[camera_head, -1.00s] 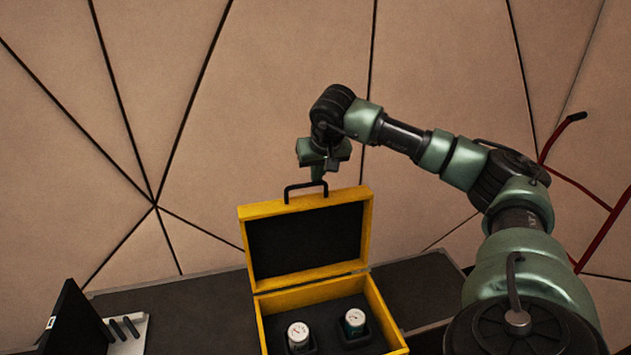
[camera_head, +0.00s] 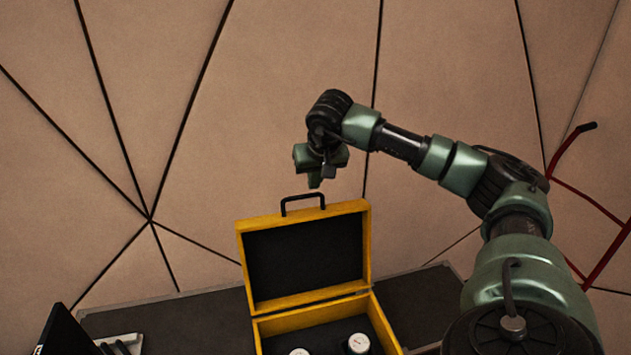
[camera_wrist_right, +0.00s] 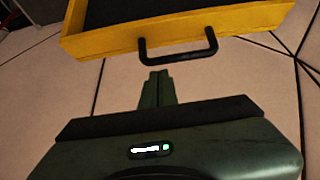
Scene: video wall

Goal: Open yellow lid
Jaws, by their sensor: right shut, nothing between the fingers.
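The yellow lid (camera_head: 304,304) of the case stands open and upright, its dark lining facing me. A black handle (camera_head: 303,198) sticks up from its top edge. My right gripper (camera_head: 315,184) is shut and empty just above the handle, with a small gap between them. In the right wrist view the shut fingers (camera_wrist_right: 157,90) point toward the black handle (camera_wrist_right: 178,56) on the yellow lid (camera_wrist_right: 110,42) and do not hold it. My left gripper is not in view.
The yellow case base (camera_head: 386,333) holds two round-topped items (camera_head: 358,343), partly cut off below. It sits on a dark table (camera_head: 180,314). A dark panel (camera_head: 66,335) stands at the left. A red frame (camera_head: 604,246) is at the right.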

